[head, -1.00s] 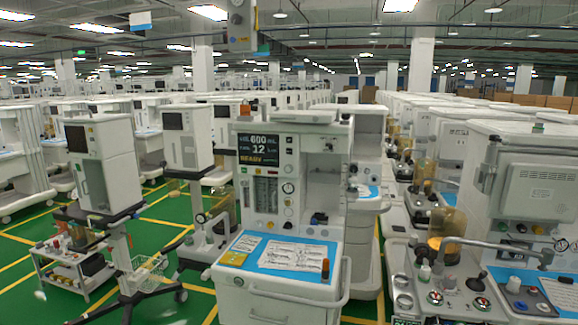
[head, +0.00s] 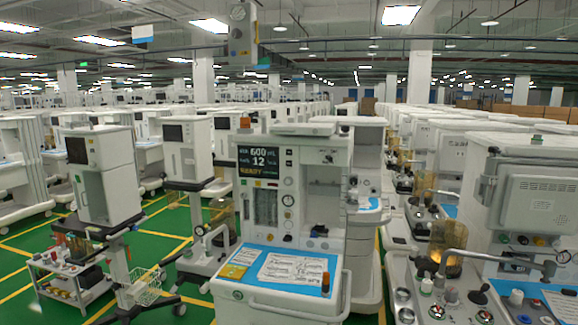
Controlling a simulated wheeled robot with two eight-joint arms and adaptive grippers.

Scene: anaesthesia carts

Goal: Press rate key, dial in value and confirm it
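The anaesthesia cart (head: 320,208) stands just right of the middle in the head view, its front facing me. Its dark screen (head: 258,162) shows 600 on the top line, 12 below it and a yellow word that looks like READY. Small keys and knobs sit on the panel around the screen, too small to read. A round dial (head: 288,200) is on the panel right of the flow tubes. I cannot tell which control is the rate key. Neither of my grippers is in view.
A blue worktop (head: 246,257) with paper sheets (head: 291,268) and a brown bottle (head: 325,282) juts out below the panel. Another cart (head: 530,190) with a jointed arm stands close on the right. A monitor stand (head: 100,180) and low trolley (head: 72,284) are at the left. Green floor lies between.

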